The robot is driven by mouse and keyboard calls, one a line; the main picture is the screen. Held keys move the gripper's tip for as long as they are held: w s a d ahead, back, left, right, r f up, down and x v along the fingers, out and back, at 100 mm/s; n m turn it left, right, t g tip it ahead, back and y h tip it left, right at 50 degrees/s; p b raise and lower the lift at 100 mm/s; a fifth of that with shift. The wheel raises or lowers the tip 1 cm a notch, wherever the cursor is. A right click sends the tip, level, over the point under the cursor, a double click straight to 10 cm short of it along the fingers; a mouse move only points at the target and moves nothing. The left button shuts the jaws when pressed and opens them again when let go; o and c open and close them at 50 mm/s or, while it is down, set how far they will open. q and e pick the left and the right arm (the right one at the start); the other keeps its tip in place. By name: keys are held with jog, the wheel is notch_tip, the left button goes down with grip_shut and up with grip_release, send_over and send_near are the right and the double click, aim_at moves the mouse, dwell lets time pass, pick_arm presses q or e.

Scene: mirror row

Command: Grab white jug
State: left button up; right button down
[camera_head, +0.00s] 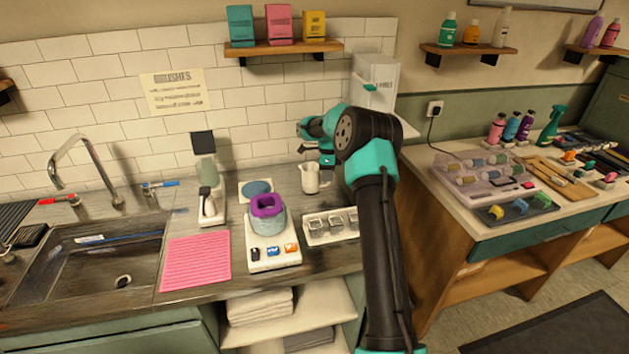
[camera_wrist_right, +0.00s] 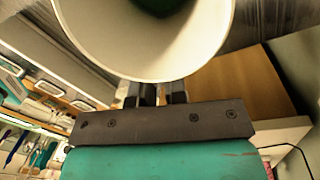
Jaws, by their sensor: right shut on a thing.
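The white jug (camera_head: 310,179) stands upright at the back of the left counter, just left of my right arm. My right gripper (camera_head: 326,164) is at the jug's right side, shut on it. In the right wrist view, the jug's round white rim (camera_wrist_right: 130,65) fills the top of the picture, with its dark opening showing. The dark fingers of my right gripper (camera_wrist_right: 158,92) meet the jug's wall there, and their tips are hidden behind it. My left gripper is in neither view.
A purple ring-topped pot (camera_head: 267,222) on a white base and a tray of small metal-framed pieces (camera_head: 331,226) stand in front of the jug. A blue disc pad (camera_head: 257,188) lies to its left. A white box-shaped unit (camera_head: 378,82) stands behind my arm.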

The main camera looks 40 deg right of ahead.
jog(key=shift+r, duration=0.1)
dwell(0.3)
jog(key=shift+r, duration=4.85)
